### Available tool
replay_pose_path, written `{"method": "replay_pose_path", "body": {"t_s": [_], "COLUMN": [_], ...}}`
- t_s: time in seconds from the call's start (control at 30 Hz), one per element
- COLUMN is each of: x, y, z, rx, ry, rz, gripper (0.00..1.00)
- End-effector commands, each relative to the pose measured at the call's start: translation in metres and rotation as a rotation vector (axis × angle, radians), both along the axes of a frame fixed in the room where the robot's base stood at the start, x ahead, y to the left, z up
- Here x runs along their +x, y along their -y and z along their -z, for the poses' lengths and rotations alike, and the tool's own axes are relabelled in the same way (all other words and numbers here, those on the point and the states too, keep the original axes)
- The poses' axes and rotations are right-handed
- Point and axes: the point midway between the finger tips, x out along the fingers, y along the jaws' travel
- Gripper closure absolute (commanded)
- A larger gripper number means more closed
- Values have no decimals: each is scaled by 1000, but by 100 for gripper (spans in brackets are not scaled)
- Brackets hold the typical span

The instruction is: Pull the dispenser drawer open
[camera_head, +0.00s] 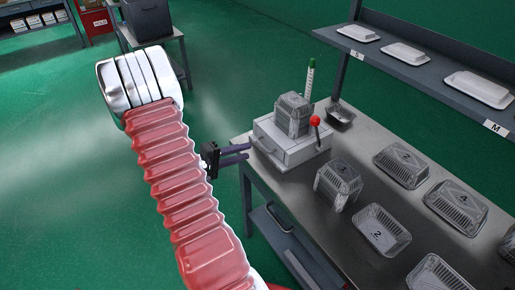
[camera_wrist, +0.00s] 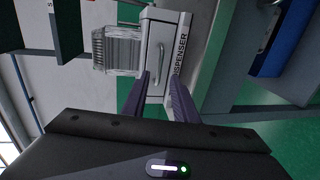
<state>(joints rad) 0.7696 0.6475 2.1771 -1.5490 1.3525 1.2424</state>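The white dispenser (camera_head: 295,152) stands at the near left corner of the grey table. Its drawer front, with a curved handle (camera_wrist: 162,62), faces my gripper, and the drawer looks closed. My gripper (camera_head: 248,153) is just left of the drawer front in the head view. In the wrist view its two dark purple fingers (camera_wrist: 161,78) are apart with nothing between them. The handle shows just beyond the fingertips, roughly in line with the gap. Whether a fingertip touches the dispenser is unclear.
A stack of clear containers (camera_head: 293,115) sits on the dispenser, beside a red knob (camera_head: 315,121). Several containers, such as one marked 2 (camera_head: 381,233), lie on the table (camera_head: 325,225). A shelf (camera_head: 420,72) with white lids runs behind.

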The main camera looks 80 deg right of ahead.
Motion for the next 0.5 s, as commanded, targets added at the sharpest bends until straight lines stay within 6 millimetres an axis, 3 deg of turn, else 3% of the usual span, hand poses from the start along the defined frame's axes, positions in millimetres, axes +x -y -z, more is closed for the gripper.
{"method": "replay_pose_path", "body": {"t_s": [0.5], "x": [-41], "y": [45], "z": [14], "rx": [1], "ry": [0], "rz": [2], "gripper": [74]}}
